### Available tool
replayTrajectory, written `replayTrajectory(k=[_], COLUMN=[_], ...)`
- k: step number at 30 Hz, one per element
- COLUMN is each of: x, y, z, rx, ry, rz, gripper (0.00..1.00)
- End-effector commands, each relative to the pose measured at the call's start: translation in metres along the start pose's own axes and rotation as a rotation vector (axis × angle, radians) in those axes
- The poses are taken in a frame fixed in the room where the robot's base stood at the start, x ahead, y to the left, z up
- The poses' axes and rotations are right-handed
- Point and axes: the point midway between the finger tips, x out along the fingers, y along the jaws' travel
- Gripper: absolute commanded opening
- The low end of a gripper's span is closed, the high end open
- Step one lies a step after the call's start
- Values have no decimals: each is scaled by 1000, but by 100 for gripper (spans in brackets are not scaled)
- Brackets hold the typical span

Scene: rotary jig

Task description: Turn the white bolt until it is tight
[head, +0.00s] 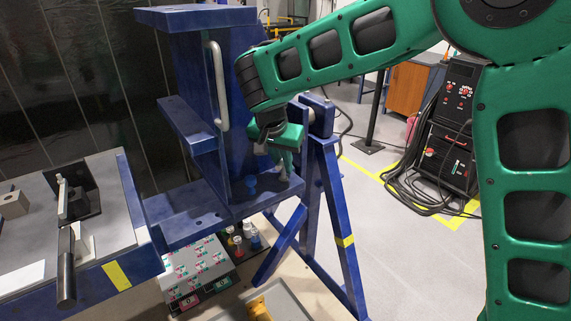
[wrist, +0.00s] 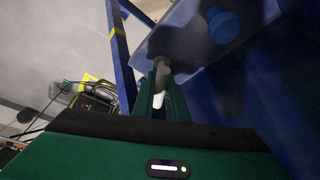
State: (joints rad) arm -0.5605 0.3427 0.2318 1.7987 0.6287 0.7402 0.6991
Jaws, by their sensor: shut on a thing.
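The blue rotary jig (head: 200,90) stands in the middle of the head view, with a grey handle on its upright plate. My gripper (head: 283,160) reaches down over the jig's lower shelf. In the wrist view my gripper (wrist: 162,85) is shut on the white bolt (wrist: 159,98), which shows as a pale shaft between the fingers. A grey round part (wrist: 160,66) sits just beyond the fingertips. The fingers hide much of the bolt, so how far it is seated cannot be told. A blue bolt (head: 250,183) stands apart on the same shelf; it also shows in the wrist view (wrist: 222,25).
A blue stand (head: 335,200) supports the jig at right. A workbench (head: 85,230) with a clamp is at left. Below are a control panel (head: 198,268) and several coloured bottles. A black welding machine (head: 450,130) with cables stands behind, beside open floor.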

Motion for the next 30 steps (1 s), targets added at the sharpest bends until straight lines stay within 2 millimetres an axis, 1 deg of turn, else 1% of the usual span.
replayTrajectory(k=[2, 3, 5, 6, 14, 17, 20, 27, 30], x=[-2, -2, -2, -2, -2, -7, -20, -56, -67], y=[-3, -3, -3, -3, -2, -2, -2, -3, -3], z=[-4, -4, -3, -3, -1, -1, -2, -2, -3], rx=[2, 2, 1, 1, -1, -1, -1, -2, 0], ry=[8, 8, 7, 6, 3, 4, 4, 4, 4], rz=[-10, -10, -10, -9, -6, -7, -7, -8, -7], gripper=[0, 15, 29, 31, 31, 31, 31, 31, 31])
